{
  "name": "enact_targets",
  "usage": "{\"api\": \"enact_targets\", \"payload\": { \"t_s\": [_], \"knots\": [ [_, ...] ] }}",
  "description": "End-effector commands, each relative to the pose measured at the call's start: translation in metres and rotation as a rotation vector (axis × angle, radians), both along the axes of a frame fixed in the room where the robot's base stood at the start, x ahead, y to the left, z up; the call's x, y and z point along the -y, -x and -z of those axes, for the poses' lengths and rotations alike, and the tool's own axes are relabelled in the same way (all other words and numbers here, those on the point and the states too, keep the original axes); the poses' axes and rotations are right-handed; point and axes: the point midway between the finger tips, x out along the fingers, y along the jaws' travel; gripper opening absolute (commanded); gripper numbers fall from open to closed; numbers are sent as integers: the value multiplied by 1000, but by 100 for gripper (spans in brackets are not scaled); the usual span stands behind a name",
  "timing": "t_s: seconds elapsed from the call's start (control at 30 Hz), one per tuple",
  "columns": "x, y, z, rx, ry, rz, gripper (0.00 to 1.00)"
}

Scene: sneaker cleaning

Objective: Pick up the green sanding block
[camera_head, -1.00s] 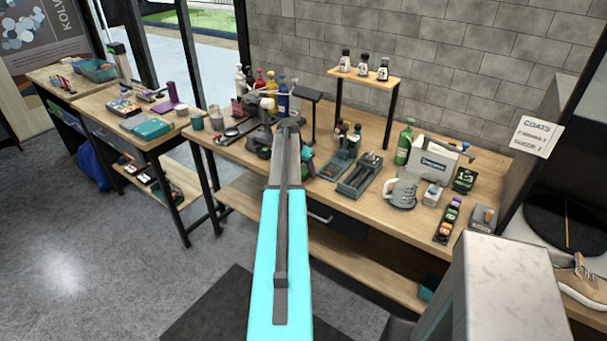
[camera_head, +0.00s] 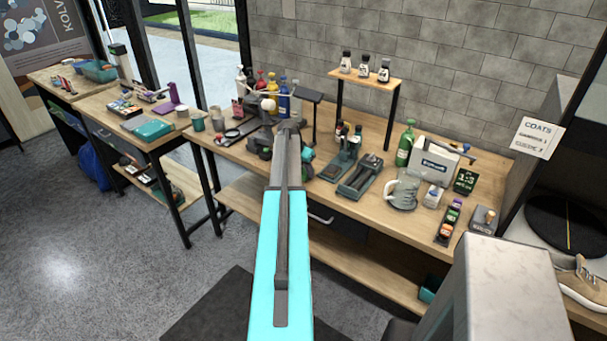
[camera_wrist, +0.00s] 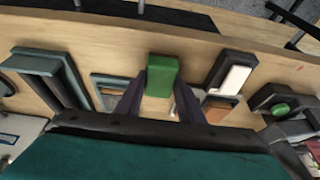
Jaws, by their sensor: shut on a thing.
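The green sanding block (camera_wrist: 162,72) shows in the middle of the wrist view, upright between two dark fingers. My gripper (camera_wrist: 160,86) is shut on it, with one finger against each side. I cannot tell whether the block touches the bench top or is just above it. In the head view my own arm hides the block and the fingertips.
In the wrist view a teal-framed tray (camera_wrist: 45,68) lies left of the block and a white-topped block (camera_wrist: 234,78) right.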

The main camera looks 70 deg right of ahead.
Motion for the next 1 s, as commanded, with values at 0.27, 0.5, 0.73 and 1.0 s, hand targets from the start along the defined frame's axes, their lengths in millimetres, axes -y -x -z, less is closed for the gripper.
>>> {"api": "enact_targets", "payload": {
  "t_s": [0.27,0.5,0.73,1.0],
  "knots": [
    [0,0,-8,1,1,0,12],
    [1,-1,-27,1,2,-1,12],
    [-15,6,-35,1,0,0,12],
    [-45,18,-37,1,0,0,12]
  ]
}}
